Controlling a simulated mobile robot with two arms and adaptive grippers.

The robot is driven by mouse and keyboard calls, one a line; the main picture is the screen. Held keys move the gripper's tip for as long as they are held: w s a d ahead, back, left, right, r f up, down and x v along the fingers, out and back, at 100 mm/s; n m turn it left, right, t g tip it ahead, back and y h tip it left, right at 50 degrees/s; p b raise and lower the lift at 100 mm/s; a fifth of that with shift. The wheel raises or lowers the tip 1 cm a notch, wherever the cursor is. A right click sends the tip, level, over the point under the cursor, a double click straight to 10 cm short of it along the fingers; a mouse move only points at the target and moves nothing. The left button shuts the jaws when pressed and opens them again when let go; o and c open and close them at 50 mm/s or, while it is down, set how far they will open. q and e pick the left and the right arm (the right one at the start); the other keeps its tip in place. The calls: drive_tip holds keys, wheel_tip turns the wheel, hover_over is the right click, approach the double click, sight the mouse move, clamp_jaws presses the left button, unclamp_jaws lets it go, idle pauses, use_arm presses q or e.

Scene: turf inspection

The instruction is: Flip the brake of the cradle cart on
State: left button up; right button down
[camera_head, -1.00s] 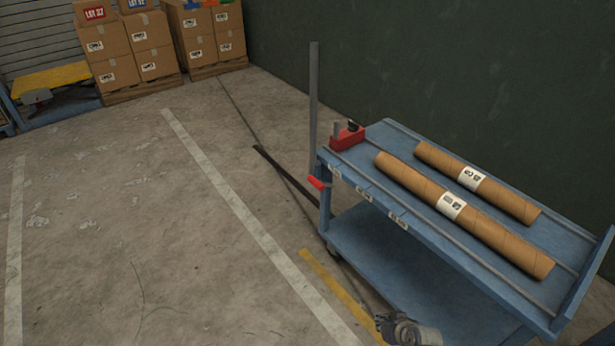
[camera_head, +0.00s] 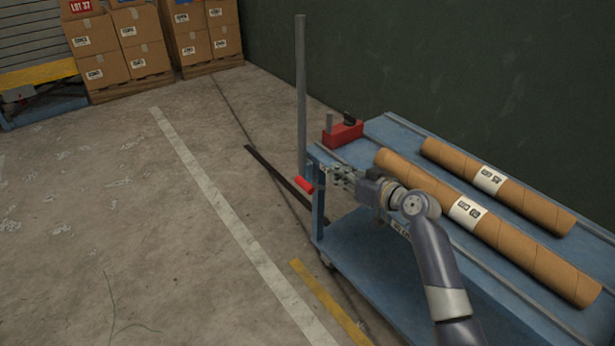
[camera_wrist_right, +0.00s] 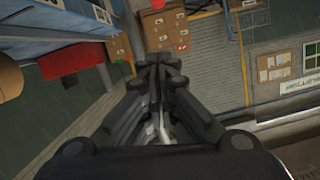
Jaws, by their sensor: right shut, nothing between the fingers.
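The blue cradle cart (camera_head: 355,240) stands at the right in the head view. A short red-gripped handle (camera_head: 305,184) sticks out at its near left corner, probably the brake. My right gripper (camera_head: 337,173) is shut and empty at the cart's left edge, just to the right of the red handle, with a small gap in the picture. My left gripper is out of view.
Two cardboard tubes (camera_head: 540,252) (camera_head: 500,187) lie on the cart top. A red block (camera_head: 343,134) sits at its far left corner, beside a tall grey post (camera_head: 301,95). Stacked boxes (camera_head: 118,45) stand at the back. The floor left of the cart is clear.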

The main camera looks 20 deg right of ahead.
drive_tip(key=b, duration=0.2)
hover_over(311, 185)
wheel_tip(311, 185, down, 3)
wheel_tip(311, 185, down, 2)
drive_tip(key=shift+s+d+f+b, duration=0.1)
drive_tip(key=shift+d+f+b, duration=0.1)
drive_tip(key=shift+b, duration=0.2)
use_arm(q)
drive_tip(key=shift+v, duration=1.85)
use_arm(e)
drive_tip(key=shift+a+f, duration=0.1)
drive_tip(key=shift+f, duration=0.4)
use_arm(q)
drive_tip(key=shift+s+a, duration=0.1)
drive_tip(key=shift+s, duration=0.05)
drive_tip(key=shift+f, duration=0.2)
use_arm(e)
drive_tip(key=shift+s+a+f, duration=0.1)
drive_tip(key=shift+a, duration=0.05)
